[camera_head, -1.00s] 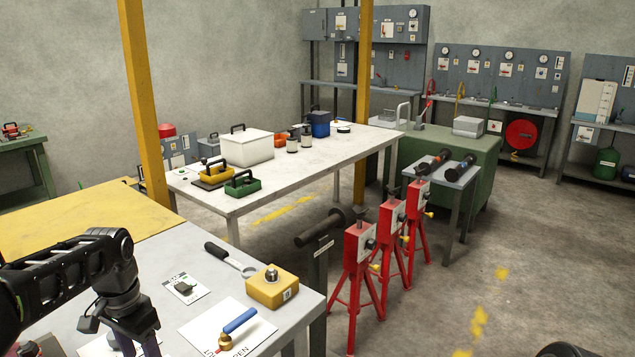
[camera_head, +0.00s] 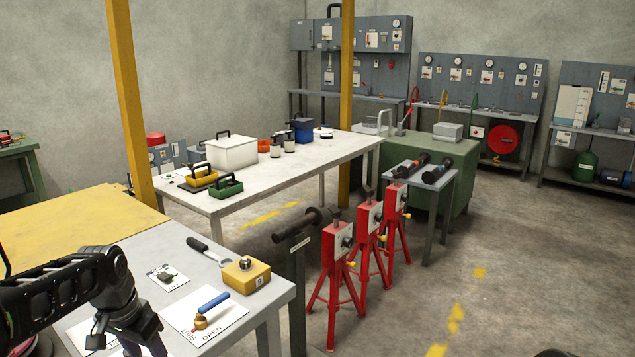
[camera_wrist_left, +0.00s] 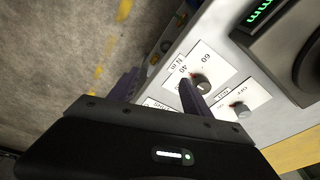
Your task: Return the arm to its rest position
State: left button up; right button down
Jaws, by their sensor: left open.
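My left arm comes in from the lower left in the head view, over the grey bench (camera_head: 150,262). Its fingertips are cut off by the bottom edge there. In the left wrist view my left gripper (camera_wrist_left: 160,90) is open and empty, with its two dark fingers apart above the bench edge. A card with a black knob (camera_wrist_left: 201,82) lies beyond one finger, and a second knob card (camera_wrist_left: 240,108) lies beside it. A black flanged spool (camera_head: 298,224) rests on a post stand beside the bench. My right gripper is not in view.
On the bench are a blue-handled valve (camera_head: 212,303), a yellow block (camera_head: 245,275) and a black-handled wrench (camera_head: 208,250). Red tripod stands (camera_head: 334,265) stand to the right. A white table (camera_head: 330,158) with boxes is behind.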

pick_arm(q)
jog(key=w+d+f+n+t+h, duration=0.2)
jog(key=w+d+f+t, duration=0.15)
jog(key=d+f, duration=0.75)
jog(key=s+d+f+n+h, duration=0.1)
jog(key=s+d+f, duration=0.15)
jog(key=f, duration=0.35)
jog(key=s+d+f+n, duration=0.1)
jog(key=s+d+f, duration=0.1)
jog(key=d+f, duration=0.25)
jog(key=s+d+f+g, duration=0.1)
jog(key=s+d+f, duration=0.2)
jog(key=s, duration=0.5)
jog(key=s+d+f+g, duration=0.2)
jog(key=s+d+f, duration=0.2)
jog(key=s+f, duration=0.2)
jog(key=s+d+f+g+h, duration=0.1)
jog(key=s+d+f, duration=0.3)
jog(key=s, duration=0.6)
jog(key=shift+s+f+n+g, duration=0.2)
jog(key=shift+f+n+g, duration=0.2)
jog(key=shift+g, duration=0.15)
jog(key=shift+d, duration=0.1)
